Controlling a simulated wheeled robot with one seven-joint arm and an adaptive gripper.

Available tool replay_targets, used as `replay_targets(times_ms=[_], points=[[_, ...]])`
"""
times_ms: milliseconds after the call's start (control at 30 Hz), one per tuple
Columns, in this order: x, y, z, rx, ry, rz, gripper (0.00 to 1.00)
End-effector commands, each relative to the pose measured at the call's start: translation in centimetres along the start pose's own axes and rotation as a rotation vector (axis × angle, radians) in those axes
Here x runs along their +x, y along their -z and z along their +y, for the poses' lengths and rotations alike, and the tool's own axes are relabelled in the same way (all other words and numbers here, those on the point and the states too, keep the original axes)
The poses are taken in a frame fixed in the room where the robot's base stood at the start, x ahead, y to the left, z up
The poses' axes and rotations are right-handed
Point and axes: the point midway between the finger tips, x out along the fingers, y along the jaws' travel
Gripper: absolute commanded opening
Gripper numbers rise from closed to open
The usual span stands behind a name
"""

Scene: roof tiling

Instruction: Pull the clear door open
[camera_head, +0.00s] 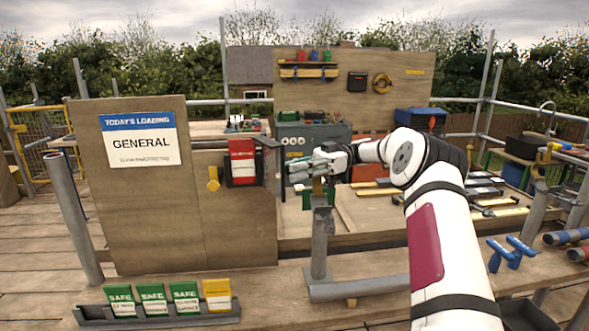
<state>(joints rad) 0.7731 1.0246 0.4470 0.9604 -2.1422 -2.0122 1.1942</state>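I cannot make out a clear door with certainty. A dark-framed holder with a red card (243,161) in it is fixed at the right edge of the upright plywood board, and any clear panel over it is too faint to tell. My gripper (297,172) is to the right of this holder, apart from it in the picture, above a grey post. Its fingers point left. They are small here and I cannot tell whether they are open or shut. My white arm reaches in from the lower right.
The plywood board (130,220) carries a loading sign (140,140) and a yellow knob (213,180). A rack (165,318) with green and yellow tags stands in front. The grey post (320,240) rises below my gripper. Blue clamps (510,253) lie at the right.

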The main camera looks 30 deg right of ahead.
Motion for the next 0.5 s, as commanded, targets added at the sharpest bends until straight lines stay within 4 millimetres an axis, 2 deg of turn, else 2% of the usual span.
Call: replay_targets(times_ms=[267,367,500], points=[[0.0,0.3,0.1,-0.002,-0.002,0.000,0.29],[0.0,1.3,0.1,-0.006,-0.002,-0.001,0.29],[-0.1,3.7,0.0,-0.006,-0.003,-0.001,0.29]])
